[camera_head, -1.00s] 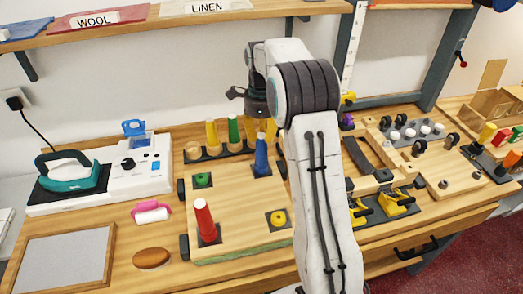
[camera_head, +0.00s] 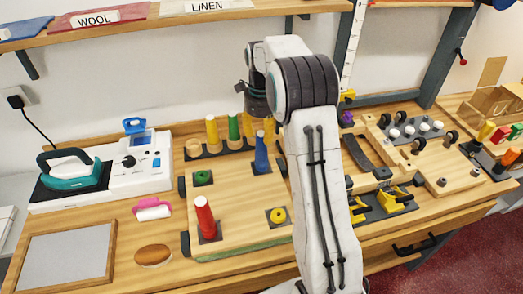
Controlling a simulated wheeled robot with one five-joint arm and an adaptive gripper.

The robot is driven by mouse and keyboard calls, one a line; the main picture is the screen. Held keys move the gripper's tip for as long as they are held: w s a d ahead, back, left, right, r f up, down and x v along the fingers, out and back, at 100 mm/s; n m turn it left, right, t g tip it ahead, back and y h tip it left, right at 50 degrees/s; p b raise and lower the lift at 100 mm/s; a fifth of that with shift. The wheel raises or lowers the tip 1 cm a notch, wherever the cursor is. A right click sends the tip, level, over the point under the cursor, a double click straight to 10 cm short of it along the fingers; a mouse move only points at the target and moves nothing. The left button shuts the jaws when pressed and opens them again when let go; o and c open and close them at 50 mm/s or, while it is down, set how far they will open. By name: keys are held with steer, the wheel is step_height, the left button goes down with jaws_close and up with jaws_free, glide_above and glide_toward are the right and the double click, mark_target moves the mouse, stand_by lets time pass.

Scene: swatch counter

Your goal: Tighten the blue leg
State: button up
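The blue leg (camera_head: 261,155) stands roughly upright on a dark corner plate at the back right of a light wooden board (camera_head: 236,207). My gripper (camera_head: 258,108) hangs above and just behind the blue leg's top in the picture. Its fingers are not clear, so I cannot tell whether it is open or touches the leg. A red leg (camera_head: 205,218) stands at the board's front left plate. A green ring socket (camera_head: 203,178) and a yellow ring socket (camera_head: 278,216) are on the other two corners, with no leg in them.
A rack behind the board holds a yellow leg (camera_head: 212,131) and a green leg (camera_head: 233,127). An iron (camera_head: 68,172) and a white control unit (camera_head: 142,163) stand left. A pink-and-white roller (camera_head: 152,210) lies near the board. My arm hides part of the counter right of it.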

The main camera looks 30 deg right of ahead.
steer(key=n, duration=0.3)
steer(key=shift+r+p, duration=0.1)
steer(key=shift+p, duration=0.3)
steer(key=n, duration=0.3)
steer(key=shift+p, duration=0.3)
steer(key=n+p, duration=0.1)
steer(key=n, duration=0.6)
steer(key=shift+n, duration=1)
steer(key=shift+n, duration=0.9)
steer(key=n, duration=0.3)
steer(key=shift+p, duration=0.4)
steer(key=n, duration=0.6)
steer(key=shift+n, duration=0.3)
